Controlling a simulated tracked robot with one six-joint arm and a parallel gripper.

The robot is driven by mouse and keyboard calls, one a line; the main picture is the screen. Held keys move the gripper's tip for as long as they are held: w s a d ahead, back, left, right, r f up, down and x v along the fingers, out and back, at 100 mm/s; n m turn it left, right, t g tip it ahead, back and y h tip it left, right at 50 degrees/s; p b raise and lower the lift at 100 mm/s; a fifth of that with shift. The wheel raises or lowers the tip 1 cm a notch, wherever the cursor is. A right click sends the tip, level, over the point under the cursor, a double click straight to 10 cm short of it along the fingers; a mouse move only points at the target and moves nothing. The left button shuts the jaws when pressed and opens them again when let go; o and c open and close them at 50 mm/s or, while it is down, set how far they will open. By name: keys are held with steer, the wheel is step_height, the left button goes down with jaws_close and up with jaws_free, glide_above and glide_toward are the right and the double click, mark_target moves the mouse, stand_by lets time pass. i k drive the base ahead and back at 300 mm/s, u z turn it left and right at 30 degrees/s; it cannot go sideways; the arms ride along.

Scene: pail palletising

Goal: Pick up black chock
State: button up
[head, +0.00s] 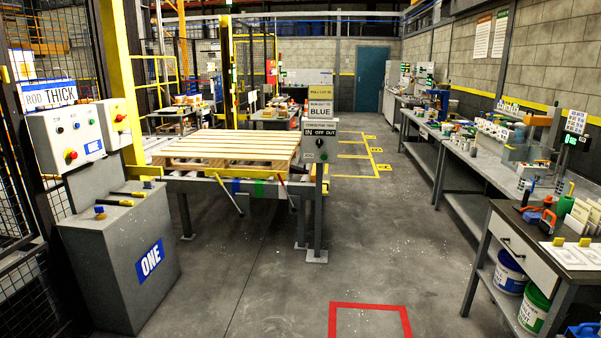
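I cannot pick out a black chock for certain in the head view. A small dark shape (299,169) shows at the right end of the wooden pallet (225,143), low beside the grey control post; it is too small to identify. Another dark upright item (525,197) stands on the near right workbench (533,245), also not clear enough to name. My gripper is not in view.
The pallet lies on a raised conveyor frame. A grey cabinet marked ONE (122,262) stands at left, and a control post (320,150) at the frame's right. Pails (510,272) sit under the right bench. The middle floor is clear, with a red outline (369,306) in front.

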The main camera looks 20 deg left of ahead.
mark_target(294, 169)
steer(key=u, duration=0.2)
steer(key=i, duration=4.45)
